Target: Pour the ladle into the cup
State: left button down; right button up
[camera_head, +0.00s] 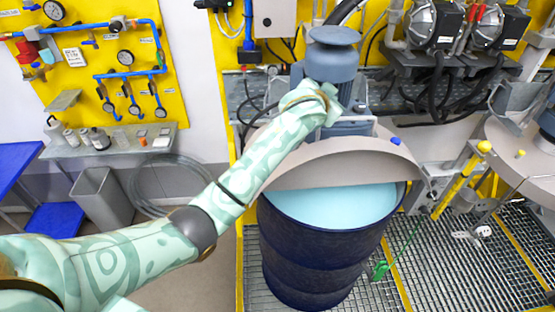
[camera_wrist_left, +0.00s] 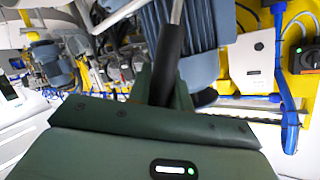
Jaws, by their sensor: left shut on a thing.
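My left gripper (camera_wrist_left: 158,84) is shut on the black handle of the ladle (camera_wrist_left: 168,52) in the left wrist view. A thin metal shaft runs up from the handle and leaves the top of that view, so the ladle's bowl is not seen. In the head view my left arm reaches up over the drum to the agitator motor; its wrist hides the fingers and the ladle. Several small pale containers stand on the grey shelf (camera_head: 165,143) at the left; I cannot tell which one is the cup. My right gripper is not in view.
A dark blue drum (camera_head: 318,240) with pale blue liquid stands open at the front under a half-raised grey lid (camera_head: 340,160). The blue-grey agitator motor (camera_head: 333,62) rises behind it. A grey bin (camera_head: 98,196) and a blue table (camera_head: 12,165) are at the left.

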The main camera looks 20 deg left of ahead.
pick_arm(q)
jog(key=shift+s+r, duration=0.15)
jog(key=shift+s+a+r+t, duration=0.1)
jog(key=shift+s+a+t, duration=0.05)
jog(key=shift+a, duration=0.2)
jog(key=shift+s+a+r+t, duration=0.1)
jog(key=shift+a+t, duration=0.05)
jog(key=shift+a, duration=0.2)
jog(key=shift+s+a+r+n+h, duration=0.2)
jog(key=shift+s+a+r+n, duration=0.05)
jog(key=shift+s+a, duration=0.2)
jog(key=shift+s+a+r+n+h, duration=0.2)
jog(key=shift+s+a+n, duration=0.1)
jog(key=shift+a, duration=0.1)
